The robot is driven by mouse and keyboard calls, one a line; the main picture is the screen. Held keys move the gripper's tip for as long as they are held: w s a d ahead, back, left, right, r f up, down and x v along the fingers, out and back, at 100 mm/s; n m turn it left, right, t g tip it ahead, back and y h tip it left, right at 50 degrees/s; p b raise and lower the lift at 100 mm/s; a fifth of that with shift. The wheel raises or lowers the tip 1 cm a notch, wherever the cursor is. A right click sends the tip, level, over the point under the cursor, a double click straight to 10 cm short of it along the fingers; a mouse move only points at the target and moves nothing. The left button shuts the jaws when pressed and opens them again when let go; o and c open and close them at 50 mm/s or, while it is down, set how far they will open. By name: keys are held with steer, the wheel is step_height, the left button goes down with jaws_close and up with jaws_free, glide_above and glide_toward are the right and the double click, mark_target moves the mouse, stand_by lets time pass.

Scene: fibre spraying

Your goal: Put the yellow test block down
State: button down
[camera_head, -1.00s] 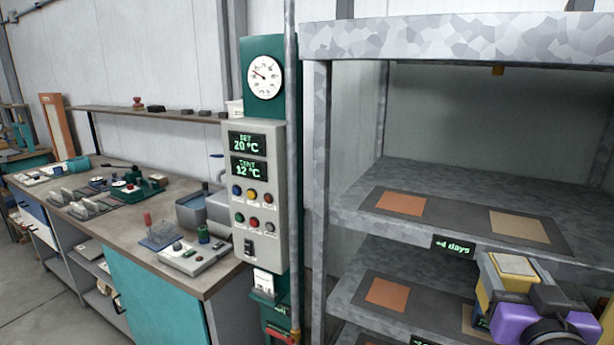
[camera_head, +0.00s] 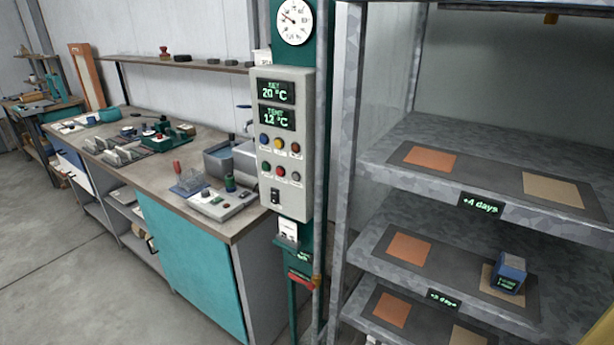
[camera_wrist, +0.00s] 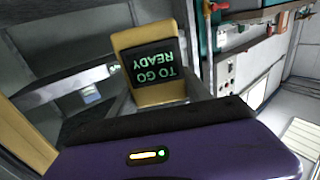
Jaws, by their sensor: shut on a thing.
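The yellow test block (camera_wrist: 143,41) shows in the wrist view, with a dark panel reading READY TO GO upside down. My gripper (camera_wrist: 157,98) is shut on it. The purple gripper body fills the lower part of that view, and the fingertips are partly hidden. Neither my gripper nor the held block can be made out in the head view. There, the upper shelf (camera_head: 408,180) bears an orange pad (camera_head: 429,160) and an empty tan pad (camera_head: 553,189), above a sign reading +4 days (camera_head: 481,204).
A blue block (camera_head: 510,270) stands on the tan pad of the shelf below, beside a bare orange pad (camera_head: 408,249). A control panel (camera_head: 285,145) and a metal post (camera_head: 320,150) stand left of the rack. A cluttered workbench (camera_head: 232,226) lies further left.

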steer(key=shift+y, duration=0.3)
steer(key=f, duration=0.1)
steer(key=a+f, duration=0.1)
steer(key=f, duration=0.1)
steer(key=a+f, duration=0.1)
steer(key=shift+s+f, duration=0.4)
steer(key=shift+r, duration=0.15)
steer(key=shift+d+f+b, duration=0.1)
steer(key=shift+f+b, duration=0.6)
